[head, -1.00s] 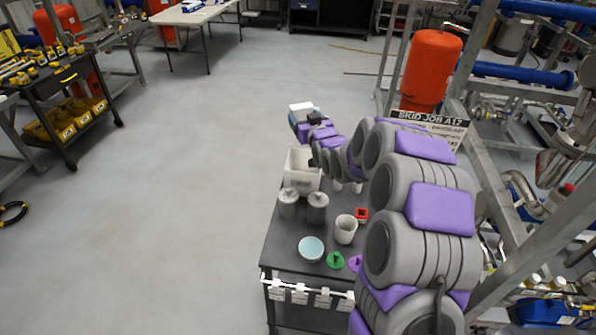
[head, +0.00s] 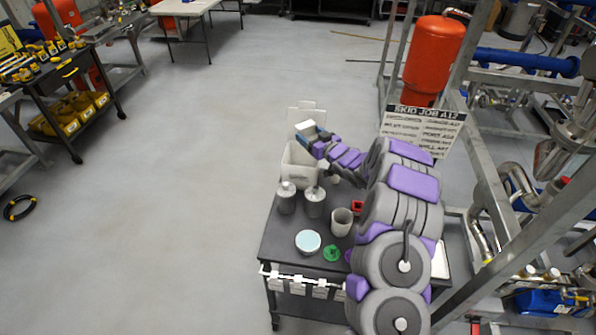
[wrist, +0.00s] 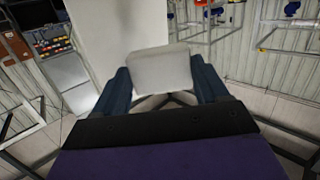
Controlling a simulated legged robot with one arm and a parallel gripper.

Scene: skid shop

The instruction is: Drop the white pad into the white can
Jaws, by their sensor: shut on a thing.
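The white pad (head: 304,127) is held in my gripper (head: 311,132), with my arm reaching toward the far end of the dark cart. In the wrist view the pad (wrist: 160,72) is a pale block between two dark blue fingers. The white can (head: 297,172) looks like a boxy, open-topped bin at the cart's far end. A tall white panel (head: 303,111), apparently its raised lid, stands behind it. The pad is above the can's far part, in front of the panel in the head view. The gripper partly hides the can's opening.
Two grey lidded canisters (head: 314,204) stand nearer on the cart (head: 283,244). A sign (head: 422,130) stands right of my arm.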

